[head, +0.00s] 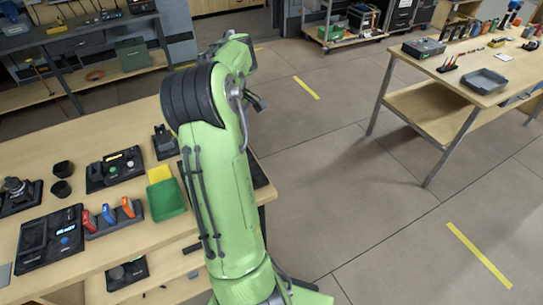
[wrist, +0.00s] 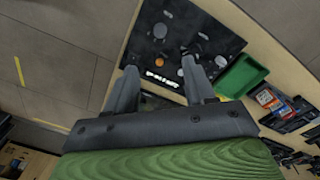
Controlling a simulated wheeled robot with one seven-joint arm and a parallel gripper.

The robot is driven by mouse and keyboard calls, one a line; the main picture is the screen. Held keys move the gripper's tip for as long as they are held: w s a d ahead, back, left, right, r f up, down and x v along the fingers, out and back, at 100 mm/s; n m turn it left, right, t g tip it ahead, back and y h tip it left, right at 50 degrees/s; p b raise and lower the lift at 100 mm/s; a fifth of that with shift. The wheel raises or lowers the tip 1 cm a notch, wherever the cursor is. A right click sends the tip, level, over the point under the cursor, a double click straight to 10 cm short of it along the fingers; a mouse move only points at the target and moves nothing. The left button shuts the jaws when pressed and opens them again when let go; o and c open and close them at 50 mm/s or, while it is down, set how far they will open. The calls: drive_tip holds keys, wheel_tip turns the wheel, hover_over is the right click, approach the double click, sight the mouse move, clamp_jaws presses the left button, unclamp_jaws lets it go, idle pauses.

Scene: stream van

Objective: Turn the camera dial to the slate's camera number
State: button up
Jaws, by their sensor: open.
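A black panel (wrist: 205,38) lies on the table in the wrist view. It carries small dark knobs, an orange round part (wrist: 184,61) and a row of white marks (wrist: 162,78). I cannot tell which knob is the camera dial, and its setting is too small to read. My gripper (wrist: 160,66) is open and empty, with its fingers apart over the near part of the panel. Contact cannot be judged. In the head view my arm hides most of this panel; only a dark edge (head: 259,174) shows. I cannot make out the slate or its number.
A green tray (head: 167,201) stands beside the panel, also in the wrist view (wrist: 241,76). Left of it are a rack with red, blue and orange items (head: 108,214), a black button box (head: 115,169) and dark cups (head: 62,188). Floor right of the table is clear.

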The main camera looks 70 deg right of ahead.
drive_tip(key=f+b, duration=0.1)
drive_tip(key=f, duration=0.4)
drive_tip(key=f+b, duration=0.1)
drive_tip(key=f, duration=0.4)
drive_tip(key=f+b, duration=0.1)
drive_tip(key=f, duration=0.5)
drive_tip(key=shift+d, duration=0.25)
drive_tip(key=shift+r, duration=0.1)
drive_tip(key=shift+c, duration=0.5)
clamp_jaws()
